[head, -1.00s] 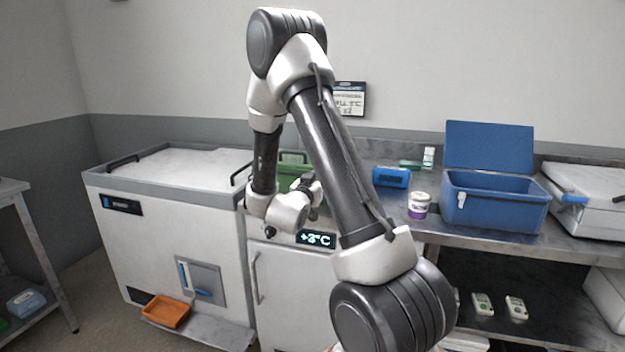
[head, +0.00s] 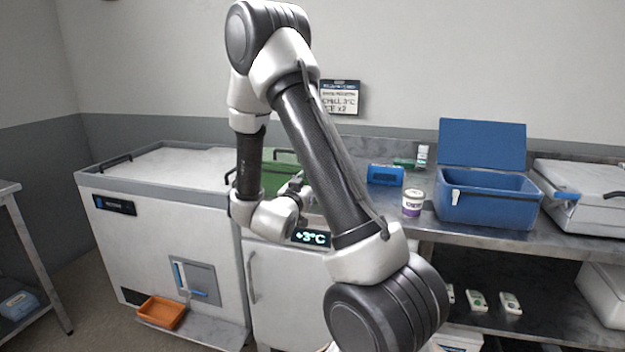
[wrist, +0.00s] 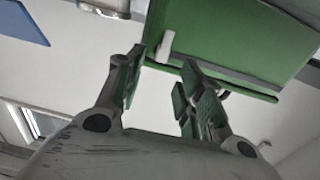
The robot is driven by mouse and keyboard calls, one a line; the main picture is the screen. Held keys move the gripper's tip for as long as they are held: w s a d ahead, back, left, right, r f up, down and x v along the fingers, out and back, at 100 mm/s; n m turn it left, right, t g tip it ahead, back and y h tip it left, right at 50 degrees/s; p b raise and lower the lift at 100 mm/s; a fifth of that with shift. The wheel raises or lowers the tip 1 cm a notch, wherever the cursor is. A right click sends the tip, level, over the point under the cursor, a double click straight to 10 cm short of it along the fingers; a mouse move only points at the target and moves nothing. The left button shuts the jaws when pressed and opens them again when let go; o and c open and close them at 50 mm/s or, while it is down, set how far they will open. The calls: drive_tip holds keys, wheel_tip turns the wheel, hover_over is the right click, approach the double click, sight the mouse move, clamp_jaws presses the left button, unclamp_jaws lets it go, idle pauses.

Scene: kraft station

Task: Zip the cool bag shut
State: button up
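A green bag (head: 283,155), which looks like a cool bag, stands on the counter behind my arm; my arm hides much of it. In the wrist view its green face (wrist: 225,35) fills the upper right, with a dark grey band along its edge and a small white tab (wrist: 166,44) that looks like a zip pull. My gripper (wrist: 162,65) is open, with its fingertips below and to either side of the tab. I cannot tell whether they touch the bag. My gripper is partly hidden in the head view (head: 298,190).
A blue box or bag (head: 487,207) stands at the right with its lid up and a white tab on its front. A white-and-purple tub (head: 412,203) and a small blue case (head: 385,174) stand between. A white chest freezer (head: 165,250) is at the left.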

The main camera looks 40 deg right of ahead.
drive_tip(key=v, duration=0.7)
drive_tip(key=shift+s+a, duration=0.2)
drive_tip(key=shift+s, duration=0.05)
